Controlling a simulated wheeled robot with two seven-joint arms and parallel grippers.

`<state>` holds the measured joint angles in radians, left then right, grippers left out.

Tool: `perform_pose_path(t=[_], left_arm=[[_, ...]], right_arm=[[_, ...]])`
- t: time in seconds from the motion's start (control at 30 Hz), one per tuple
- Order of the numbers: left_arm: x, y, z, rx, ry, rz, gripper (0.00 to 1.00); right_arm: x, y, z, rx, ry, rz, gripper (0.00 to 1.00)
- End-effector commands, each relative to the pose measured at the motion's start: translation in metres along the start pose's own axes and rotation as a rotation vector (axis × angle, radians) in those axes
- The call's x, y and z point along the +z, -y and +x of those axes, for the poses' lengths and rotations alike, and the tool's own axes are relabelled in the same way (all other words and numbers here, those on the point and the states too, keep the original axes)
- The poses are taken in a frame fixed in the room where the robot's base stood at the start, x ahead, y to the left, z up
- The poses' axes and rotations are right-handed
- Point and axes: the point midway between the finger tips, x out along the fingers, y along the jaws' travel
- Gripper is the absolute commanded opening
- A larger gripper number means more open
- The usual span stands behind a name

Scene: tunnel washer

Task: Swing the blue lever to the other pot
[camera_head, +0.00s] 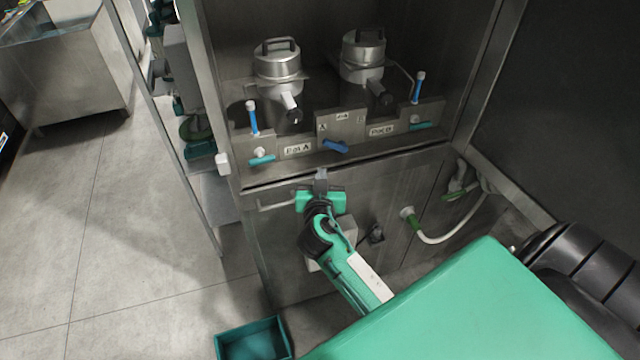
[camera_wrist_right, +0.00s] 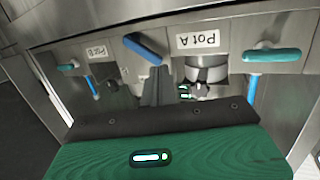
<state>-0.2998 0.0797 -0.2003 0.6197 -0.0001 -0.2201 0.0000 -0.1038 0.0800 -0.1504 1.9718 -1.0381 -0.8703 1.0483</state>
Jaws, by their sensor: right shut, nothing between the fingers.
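The blue lever (camera_head: 335,147) sits on the steel panel between the Pot A label (camera_head: 298,149) and the Pot B label (camera_head: 382,130). It lies slantwise, close to level; which end is its pivot I cannot tell. It also shows in the right wrist view (camera_wrist_right: 143,48), upper centre. My right gripper (camera_head: 321,175) is shut and empty, just below and left of the lever in the head view. Its fingers (camera_wrist_right: 154,82) show close to the lever in the right wrist view; contact is unclear. The left gripper is out of view.
Two lidded steel pots (camera_head: 278,62) (camera_head: 363,50) stand behind the panel. A white hose (camera_head: 455,234) hangs lower right. A teal bin (camera_head: 252,340) stands on the floor.

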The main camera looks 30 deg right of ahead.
Motion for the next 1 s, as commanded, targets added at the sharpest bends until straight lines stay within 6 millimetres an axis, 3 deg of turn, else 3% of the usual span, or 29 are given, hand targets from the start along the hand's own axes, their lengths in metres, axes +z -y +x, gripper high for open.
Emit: perform_pose_path(t=[0.27,0.5,0.7,1.0], left_arm=[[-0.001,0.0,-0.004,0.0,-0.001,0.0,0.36],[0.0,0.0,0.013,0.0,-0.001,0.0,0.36],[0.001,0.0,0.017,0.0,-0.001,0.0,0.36],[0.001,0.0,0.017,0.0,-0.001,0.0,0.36]], right_arm=[[-0.001,-0.001,0.044,0.001,-0.001,-0.002,0.0],[0.002,-0.001,0.076,0.002,0.0,0.001,0.0],[0.001,0.0,0.089,0.001,0.0,0.0,0.0],[0.0,-0.001,0.092,0.001,0.001,0.0,0.0]])
